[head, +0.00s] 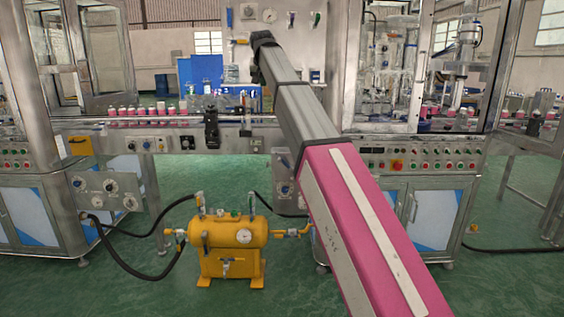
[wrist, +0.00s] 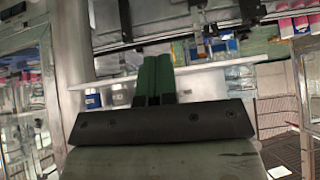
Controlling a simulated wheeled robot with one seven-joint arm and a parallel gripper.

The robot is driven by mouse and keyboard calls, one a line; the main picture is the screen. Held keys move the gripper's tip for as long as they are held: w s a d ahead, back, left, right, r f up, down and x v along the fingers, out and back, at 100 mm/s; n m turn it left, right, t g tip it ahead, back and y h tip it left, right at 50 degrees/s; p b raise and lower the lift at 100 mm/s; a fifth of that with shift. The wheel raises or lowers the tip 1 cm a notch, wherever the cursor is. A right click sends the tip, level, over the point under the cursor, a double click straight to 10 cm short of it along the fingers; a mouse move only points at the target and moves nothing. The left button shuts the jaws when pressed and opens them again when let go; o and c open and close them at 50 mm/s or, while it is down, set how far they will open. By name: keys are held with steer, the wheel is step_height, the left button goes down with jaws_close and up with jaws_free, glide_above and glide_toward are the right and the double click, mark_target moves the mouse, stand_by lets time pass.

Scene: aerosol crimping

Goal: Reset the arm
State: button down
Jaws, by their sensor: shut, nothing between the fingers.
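My gripper (wrist: 154,78) shows in the wrist view as two green fingers side by side on a dark mount. The fingers are together with nothing between them. They point toward a pale rail with pink and white items beyond it, and no contact with anything shows. In the head view my pink and grey arm reaches from the lower right up to the upper middle. The gripper itself cannot be made out there.
A conveyor (head: 170,121) carries a row of pink cans (head: 150,112) past the arm's left side. A yellow tank (head: 228,236) with black hoses stands on the green floor. Glass-walled machine cabinets (head: 385,70) flank the middle.

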steer(key=s+d+f+g, duration=0.1)
steer(key=s+d+f, duration=0.3)
steer(key=f, duration=0.9)
steer(key=s+d+f+g, duration=0.1)
steer(key=d+f, duration=0.4)
steer(key=f, duration=0.8)
steer(key=s+d+f+g, duration=0.1)
steer(key=s+d+f, duration=0.3)
steer(key=f, duration=0.9)
steer(key=s+d+f+g, duration=0.1)
steer(key=s+d+f, duration=0.3)
steer(key=s+f, duration=0.4)
steer(key=s+d+f+g, duration=0.2)
steer(key=s+d+f, duration=0.3)
steer(key=s+f, duration=0.3)
steer(key=s+d+f+g, duration=0.1)
steer(key=s+d+f, duration=0.3)
steer(key=s+f, duration=0.5)
step_height(320, 180, down, 2)
steer(key=shift+d+f, duration=0.15)
steer(key=shift+f, duration=0.05)
